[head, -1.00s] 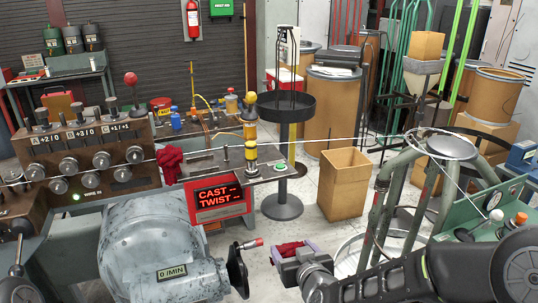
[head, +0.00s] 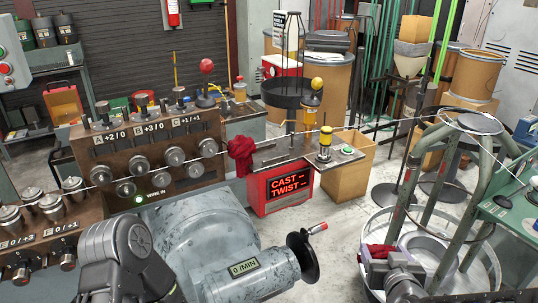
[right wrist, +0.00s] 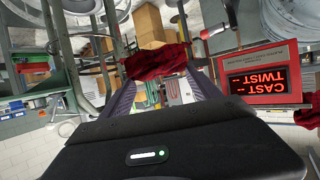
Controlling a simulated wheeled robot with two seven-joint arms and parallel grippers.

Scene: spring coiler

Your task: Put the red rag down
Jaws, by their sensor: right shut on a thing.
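A dark red rag (head: 378,251) is pinched in my right gripper (head: 372,262), to the right of the machine's crank and in front of the round wire stand. In the right wrist view the rag (right wrist: 155,62) lies crumpled across both fingertips, clear of any surface that I can make out there. My right gripper is shut on it. A second red cloth (head: 240,153) hangs at the right end of the brown roller block, beside the steel plate. Part of my left arm shows at the lower left of the head view; its gripper is out of sight.
The grey motor housing (head: 222,248) with its black crank (head: 303,256) stands left of my right gripper. A lit red display box (head: 277,190) is behind it. The wire stand (head: 480,125) rises from a round pale tray on the right. Bare floor (head: 345,218) lies between.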

